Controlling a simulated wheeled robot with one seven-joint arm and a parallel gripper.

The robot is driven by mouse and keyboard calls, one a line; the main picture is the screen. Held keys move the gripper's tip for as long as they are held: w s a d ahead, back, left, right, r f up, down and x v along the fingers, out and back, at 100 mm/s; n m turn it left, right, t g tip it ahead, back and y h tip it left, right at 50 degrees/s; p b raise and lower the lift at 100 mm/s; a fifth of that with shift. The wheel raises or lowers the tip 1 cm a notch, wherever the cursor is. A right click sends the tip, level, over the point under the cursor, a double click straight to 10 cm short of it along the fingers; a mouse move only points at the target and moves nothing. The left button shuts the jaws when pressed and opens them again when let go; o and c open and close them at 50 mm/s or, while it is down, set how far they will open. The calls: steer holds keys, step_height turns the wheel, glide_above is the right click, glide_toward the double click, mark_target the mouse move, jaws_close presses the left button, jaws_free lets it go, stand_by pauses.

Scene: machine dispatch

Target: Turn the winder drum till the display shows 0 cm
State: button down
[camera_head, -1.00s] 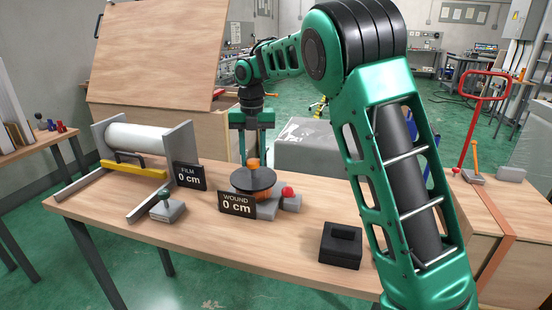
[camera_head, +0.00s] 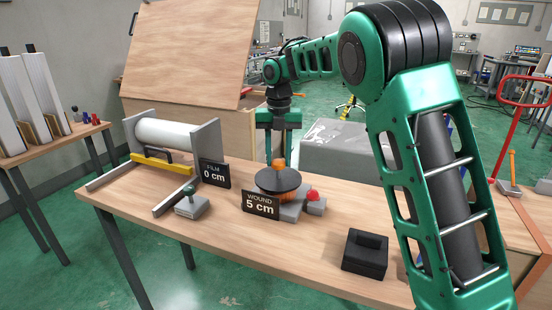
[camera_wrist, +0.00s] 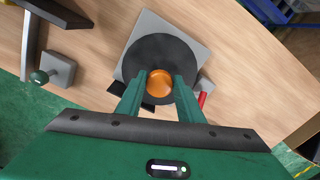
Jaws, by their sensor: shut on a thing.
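The winder drum (camera_head: 278,181) stands on the table with a black disc on top, an orange body below and an orange knob (camera_head: 278,163) above. The WOUND display (camera_head: 261,206) in front of the drum reads 5 cm. The FILM display (camera_head: 214,173) reads 0 cm.
A white film roll (camera_head: 178,133) sits in a grey frame at the table's left, with a yellow bar (camera_head: 162,163) before it. A green-knobbed grey block (camera_head: 191,203), a red button (camera_head: 313,195) and a black box (camera_head: 365,252) stand on the table. Its front middle is clear.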

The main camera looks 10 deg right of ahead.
steer(key=shift+s+a+f, duration=0.15)
steer(key=shift+s+f, duration=0.05)
steer(key=shift+s, duration=0.05)
steer(key=c, duration=1.2)
jaws_free()
steer(key=shift+r, duration=0.1)
steer(key=shift+w, duration=0.1)
steer(key=shift+r, duration=0.25)
step_height(320, 180, up, 10)
steer(key=shift+w+r, duration=0.1)
steer(key=shift+r, duration=0.05)
steer(key=shift+c, duration=0.3)
